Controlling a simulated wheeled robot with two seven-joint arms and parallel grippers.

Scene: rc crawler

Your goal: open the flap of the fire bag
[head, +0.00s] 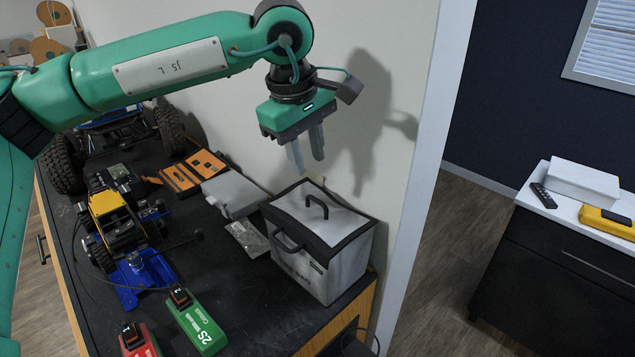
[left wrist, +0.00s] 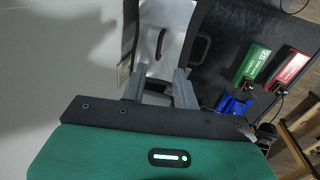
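The fire bag (head: 321,240) is a silver-grey box-shaped bag with black trim. It stands at the right end of the black bench top, against the wall. Its flap (head: 320,213) lies shut across the top and has a black loop handle (head: 317,205). A second black handle (head: 287,242) is on the front side. My left gripper (head: 306,158) hangs above the far left part of the bag, fingers pointing down, apart and empty. In the left wrist view the bag (left wrist: 163,45) shows beyond the open fingers (left wrist: 160,88). My right gripper is not in view.
A green battery pack (head: 198,323) and a red one (head: 138,342) lie at the bench's front. A blue stand (head: 140,275) with a yellow crawler (head: 115,215) is left of the bag. A grey case (head: 233,193) sits behind. Bench between green pack and bag is clear.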

